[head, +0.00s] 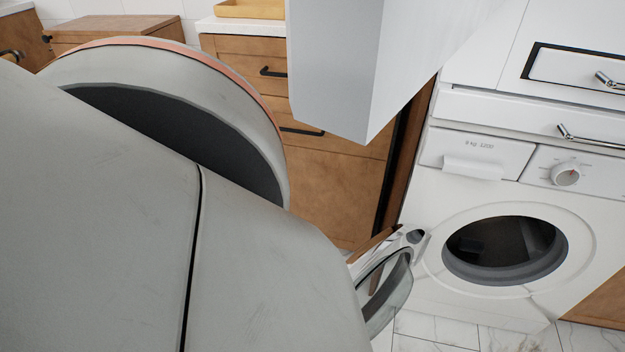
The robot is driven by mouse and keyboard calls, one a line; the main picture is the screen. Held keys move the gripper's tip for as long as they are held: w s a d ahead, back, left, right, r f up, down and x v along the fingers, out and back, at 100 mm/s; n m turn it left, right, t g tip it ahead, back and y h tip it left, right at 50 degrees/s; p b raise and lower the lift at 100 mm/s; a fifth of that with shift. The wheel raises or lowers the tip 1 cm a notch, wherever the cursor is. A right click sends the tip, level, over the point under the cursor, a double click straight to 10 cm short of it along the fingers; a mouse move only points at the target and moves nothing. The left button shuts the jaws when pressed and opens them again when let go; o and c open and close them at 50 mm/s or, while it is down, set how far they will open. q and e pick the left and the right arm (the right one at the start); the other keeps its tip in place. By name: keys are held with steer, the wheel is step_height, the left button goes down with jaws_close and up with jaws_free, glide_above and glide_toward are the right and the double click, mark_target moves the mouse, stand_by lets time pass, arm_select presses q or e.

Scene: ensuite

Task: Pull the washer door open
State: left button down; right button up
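The white washer (412,190) stands at the right. Its round door (403,290) is swung out to the left of the opening, seen nearly edge-on, with its glass bowl showing. The dark drum opening (505,248) is uncovered and nothing shows inside it clearly. A large grey link of my arm fills the left and lower foreground and hides part of the door's left side. Neither of my grippers shows, so I cannot see whether one touches the door.
White drawers with metal handles (590,137) sit above the washer. Wooden drawers (250,65) with black handles stand behind. A pale grey block (335,65) hangs into the top middle. Marble floor tiles (435,328) show below the washer.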

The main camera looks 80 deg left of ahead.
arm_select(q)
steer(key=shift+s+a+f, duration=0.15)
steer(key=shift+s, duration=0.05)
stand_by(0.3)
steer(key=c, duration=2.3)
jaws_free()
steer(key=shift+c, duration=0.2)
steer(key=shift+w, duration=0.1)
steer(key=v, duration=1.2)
